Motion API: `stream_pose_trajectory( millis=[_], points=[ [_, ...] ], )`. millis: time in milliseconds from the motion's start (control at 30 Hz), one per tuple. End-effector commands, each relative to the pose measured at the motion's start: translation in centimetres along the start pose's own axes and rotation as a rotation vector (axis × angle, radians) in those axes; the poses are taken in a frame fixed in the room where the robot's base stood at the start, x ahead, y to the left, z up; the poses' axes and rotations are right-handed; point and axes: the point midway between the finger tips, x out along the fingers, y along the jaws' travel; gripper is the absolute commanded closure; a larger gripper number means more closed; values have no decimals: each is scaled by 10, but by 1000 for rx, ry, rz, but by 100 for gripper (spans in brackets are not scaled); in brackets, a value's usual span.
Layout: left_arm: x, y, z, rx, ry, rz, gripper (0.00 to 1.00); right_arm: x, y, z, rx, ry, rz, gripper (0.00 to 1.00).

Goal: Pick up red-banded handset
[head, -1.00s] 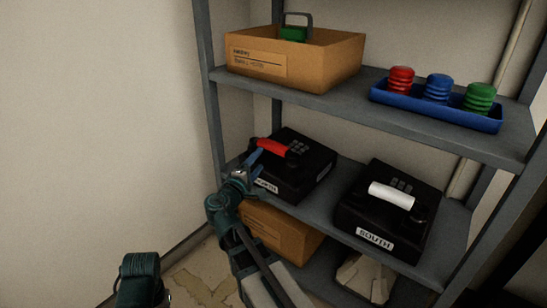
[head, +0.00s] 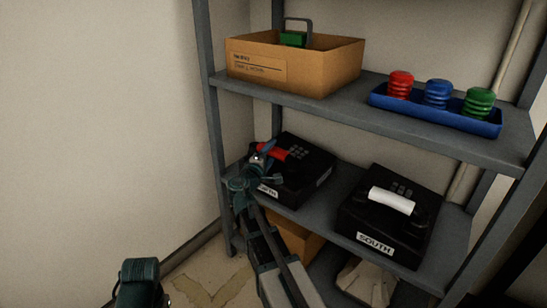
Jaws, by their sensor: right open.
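The red-banded handset (head: 273,152) lies across the top of the left black phone (head: 306,175) on the middle shelf. Its left end is partly hidden by my right gripper. I cannot tell whether the fingers touch the handset. The left phone's front label is partly covered by my arm.
A second black phone (head: 387,220) labelled SOUTH, with a white-banded handset (head: 391,200), stands to the right. The upper shelf (head: 330,107) holds a cardboard box (head: 310,72) and a blue tray (head: 420,113) of coloured ribbed pieces. A lower box (head: 292,238) sits below.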

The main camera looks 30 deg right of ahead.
Motion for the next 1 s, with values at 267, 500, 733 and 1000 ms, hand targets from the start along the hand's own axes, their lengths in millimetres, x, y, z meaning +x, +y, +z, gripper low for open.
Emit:
stream_pose_trajectory(
  millis=[267, 500, 733, 1000],
  points=[
    [1, 0, 0, 0, 0, 0, 50, 39, -1, 3, 0, -1, 0, 34],
    [1, 0, 0, 0, 0, 0, 50, 39, -1, 4, 0, 0, 0, 36],
    [1, 0, 0, 0, 0, 0, 50, 39, -1, 4, 0, 1, 0, 77],
    [1, 0, 0, 0, 0, 0, 50, 39, -1, 4, 0, 1, 0, 100]
  ],
)
